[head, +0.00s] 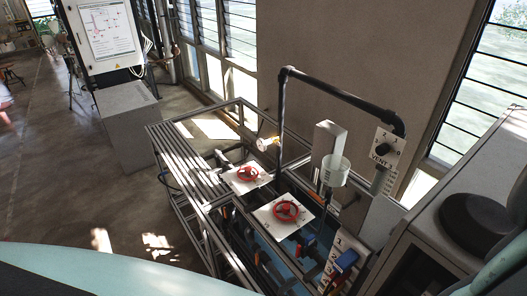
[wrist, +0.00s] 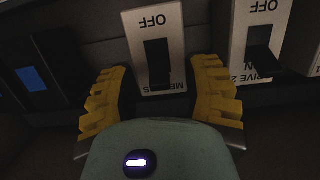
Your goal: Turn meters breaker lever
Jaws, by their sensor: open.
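In the wrist view, the meters breaker is a pale plate (wrist: 178,48) with a black lever (wrist: 157,62). Its lettering is upside down: OFF is at the top, and a partly hidden label beginning "ME" is at the bottom. My gripper (wrist: 161,78) has two yellow ridged fingers, open, one on each side of the plate's lower part. The lever stands between the fingers with gaps on both sides; contact is not visible. My gripper's body covers the area below the plate. I cannot make out the breaker or my gripper in the head view.
A second breaker (wrist: 262,25) with a black lever is close to the right finger, labelled partly "IVE 2". A blue-fronted black unit (wrist: 33,79) is at left. The head view shows a metal frame bench (head: 178,150) with red valve wheels (head: 287,210) and a dark pipe (head: 340,92).

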